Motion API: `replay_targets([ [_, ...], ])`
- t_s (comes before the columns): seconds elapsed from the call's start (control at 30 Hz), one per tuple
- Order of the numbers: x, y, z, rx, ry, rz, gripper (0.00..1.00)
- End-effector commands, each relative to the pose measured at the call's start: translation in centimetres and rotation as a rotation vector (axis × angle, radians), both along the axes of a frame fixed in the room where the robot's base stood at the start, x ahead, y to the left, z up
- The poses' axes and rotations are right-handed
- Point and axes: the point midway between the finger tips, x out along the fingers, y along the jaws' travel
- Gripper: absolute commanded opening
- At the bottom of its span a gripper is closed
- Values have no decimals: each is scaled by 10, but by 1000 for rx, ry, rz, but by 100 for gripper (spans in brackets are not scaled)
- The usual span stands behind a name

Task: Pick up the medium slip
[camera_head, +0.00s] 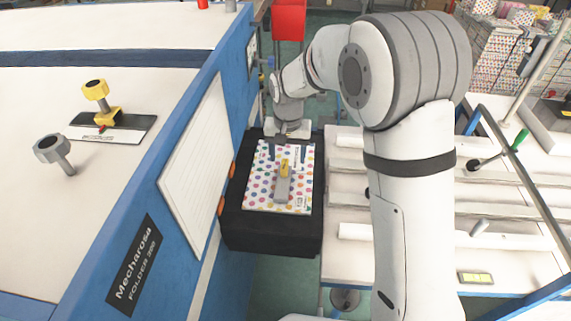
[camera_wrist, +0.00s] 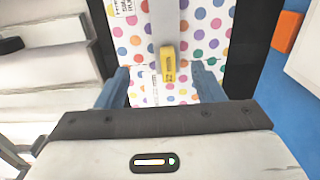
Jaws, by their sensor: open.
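A grey bar with a yellow block on its end (camera_head: 283,185) lies on a polka-dotted sheet or stack (camera_head: 261,190) on a black stand. No readable label marks a medium slip, so I cannot tell for sure which piece it is. My gripper (camera_head: 287,152) is above the far part of the dotted sheet, open and empty. In the wrist view, the yellow block (camera_wrist: 168,62) lies just beyond the line of my two blue-grey fingertips (camera_wrist: 161,75), centred between them. The fingers look apart from it. The grey bar (camera_wrist: 166,20) runs up out of that view.
The black stand (camera_head: 270,232) sits between a blue-edged Mecharosa folder machine (camera_head: 137,262) at left and a white railed table (camera_head: 345,270) at right. A yellow-knobbed clamp (camera_head: 97,92) and a grey knob (camera_head: 55,150) are on the machine's top. A red bin (camera_head: 289,20) stands behind.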

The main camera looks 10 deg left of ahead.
Motion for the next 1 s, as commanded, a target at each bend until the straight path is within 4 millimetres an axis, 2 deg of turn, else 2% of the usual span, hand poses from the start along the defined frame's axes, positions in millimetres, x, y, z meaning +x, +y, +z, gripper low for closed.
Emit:
replay_targets([
  [0.13, 3, 10, -12, -4, 9, 1, 62],
  [0.7, 6, 12, -80, -3, 8, 2, 62],
  [1.0, 6, 13, -85, -3, 6, 3, 60],
])
